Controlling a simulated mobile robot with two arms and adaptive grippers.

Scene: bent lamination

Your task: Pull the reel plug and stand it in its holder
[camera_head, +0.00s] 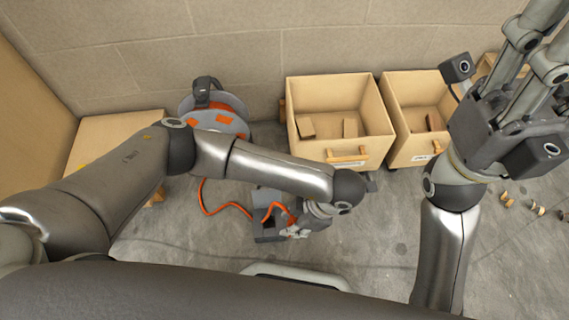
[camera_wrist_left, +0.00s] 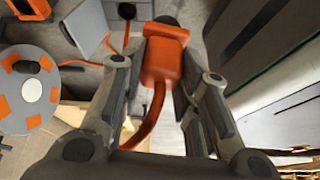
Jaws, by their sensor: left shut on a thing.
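My left gripper (camera_head: 298,230) is low near the floor in the middle of the head view, largely hidden by its own wrist. In the left wrist view its fingers (camera_wrist_left: 163,85) are shut on an orange plug (camera_wrist_left: 165,60), with the orange cable curving back towards the palm. The cable reel (camera_head: 232,103), a grey disc with orange patches, stands by the wall; it also shows in the left wrist view (camera_wrist_left: 33,92). A dark grey box-like piece (camera_head: 268,233) is beside the left gripper; I cannot tell whether the plug touches it. My right gripper (camera_head: 532,45) is raised at the upper right, fingertips not clearly visible.
Two wooden bins (camera_head: 362,142) (camera_head: 397,155) with blocks inside stand against the wall. A wooden box (camera_head: 110,127) stands at the left. Orange cable (camera_head: 203,205) lies on the floor below the reel. Small pieces (camera_head: 507,200) lie on the floor at right.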

